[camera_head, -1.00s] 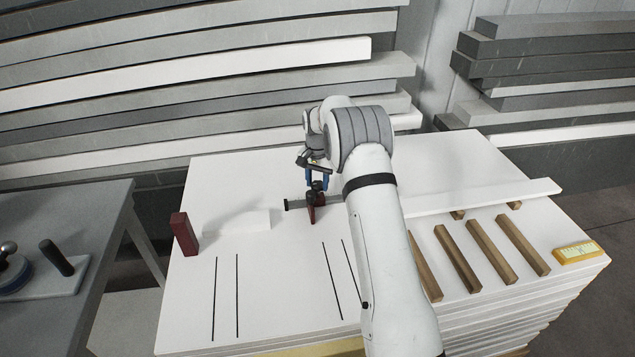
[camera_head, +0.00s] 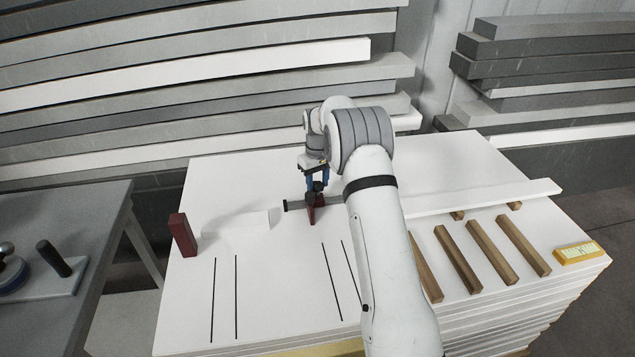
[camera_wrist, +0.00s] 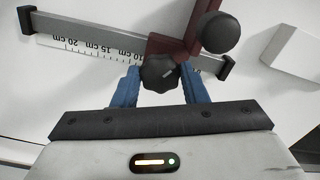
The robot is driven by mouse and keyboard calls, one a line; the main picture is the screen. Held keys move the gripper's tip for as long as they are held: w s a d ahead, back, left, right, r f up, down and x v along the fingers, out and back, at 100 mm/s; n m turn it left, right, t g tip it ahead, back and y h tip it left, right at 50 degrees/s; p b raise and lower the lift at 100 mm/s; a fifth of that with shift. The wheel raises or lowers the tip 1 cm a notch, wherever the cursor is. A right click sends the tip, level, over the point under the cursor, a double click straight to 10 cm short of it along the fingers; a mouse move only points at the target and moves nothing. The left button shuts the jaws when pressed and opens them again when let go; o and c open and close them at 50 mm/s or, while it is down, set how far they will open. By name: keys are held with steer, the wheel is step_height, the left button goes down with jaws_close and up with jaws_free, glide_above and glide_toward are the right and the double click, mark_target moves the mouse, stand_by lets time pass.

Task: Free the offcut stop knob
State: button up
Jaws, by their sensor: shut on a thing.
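My gripper (camera_head: 317,181) is over the dark red offcut stop (camera_head: 312,213) on the white board stack. In the wrist view my blue fingers (camera_wrist: 158,86) are shut on a black lobed knob (camera_wrist: 159,73) with a pale mark on it. A second, rounder black knob (camera_wrist: 220,33) stands on the red stop (camera_wrist: 172,44), clear of the fingers. The stop sits across a grey rail (camera_head: 295,205) with a centimetre scale (camera_wrist: 92,50). My arm hides the rail's right part in the head view.
A dark red block (camera_head: 183,234) and a white block (camera_head: 236,224) stand left of the stop. A long white strip (camera_head: 480,197) and several wooden battens (camera_head: 457,258) lie to the right, with a yellow item (camera_head: 575,254) at the corner. The front left is clear.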

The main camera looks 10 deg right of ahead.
mark_target(318, 184)
steer(key=n, duration=0.6)
steer(key=shift+w+r+n, duration=0.2)
steer(key=shift+n, duration=0.1)
stand_by(0.5)
steer(key=o, duration=1)
steer(key=shift+f, duration=0.15)
steer(key=shift+c, duration=0.2)
step_height(318, 184, up, 8)
steer(key=shift+f, duration=0.1)
